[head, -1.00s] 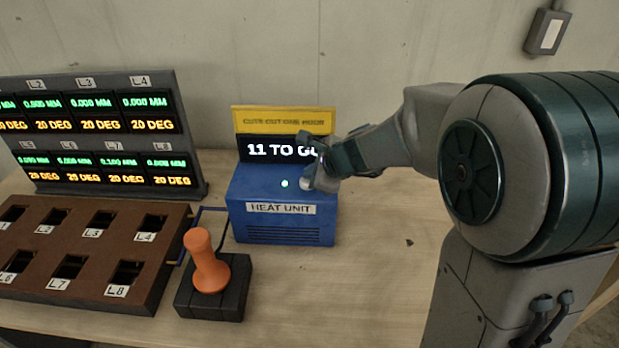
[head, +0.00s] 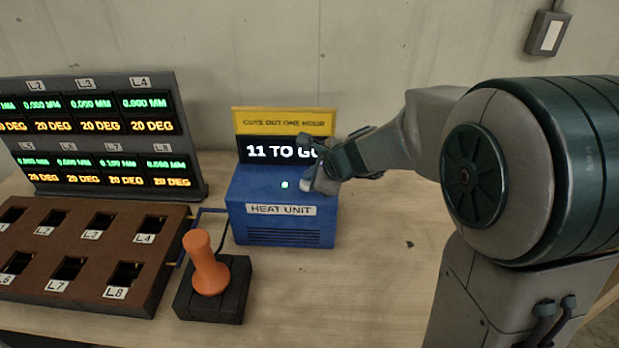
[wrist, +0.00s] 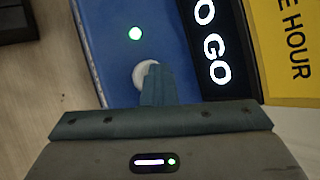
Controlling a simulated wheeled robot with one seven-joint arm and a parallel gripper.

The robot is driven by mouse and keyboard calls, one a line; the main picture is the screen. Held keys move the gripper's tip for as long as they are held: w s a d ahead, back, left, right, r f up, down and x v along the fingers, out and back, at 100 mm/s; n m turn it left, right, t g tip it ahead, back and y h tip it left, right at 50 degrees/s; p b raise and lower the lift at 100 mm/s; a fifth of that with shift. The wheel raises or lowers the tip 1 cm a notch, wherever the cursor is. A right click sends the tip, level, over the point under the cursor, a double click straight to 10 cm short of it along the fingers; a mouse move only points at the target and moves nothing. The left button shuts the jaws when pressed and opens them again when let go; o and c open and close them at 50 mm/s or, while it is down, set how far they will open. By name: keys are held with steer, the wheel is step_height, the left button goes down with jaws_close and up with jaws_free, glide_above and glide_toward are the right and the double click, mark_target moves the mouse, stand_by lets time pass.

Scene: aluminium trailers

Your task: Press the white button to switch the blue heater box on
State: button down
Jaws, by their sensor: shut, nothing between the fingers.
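The blue heater box (head: 282,222), labelled HEAT UNIT, stands on the table; it also shows in the wrist view (wrist: 110,60). A small round light (head: 285,185) on its top glows green-white. The white button (wrist: 146,72) is beside that light, partly covered by my fingers in the wrist view. My gripper (head: 312,182) is shut and empty, its fingertips at the button, seemingly touching it; I cannot tell how far the button is pushed in. The display (head: 265,149) on the box reads "11 TO GO", its end partly hidden by my gripper in the head view.
A yellow sign (head: 285,121) rises behind the display. An orange-handled joystick (head: 207,265) on a dark base stands front left. A brown slotted rack (head: 170,225) and a panel of several readouts (head: 100,82) are at left. The table right of the box is clear.

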steer(key=shift+r, duration=0.1)
step_height(320, 180, up, 6)
steer(key=p, duration=0.5)
steer(key=shift+s, duration=0.1)
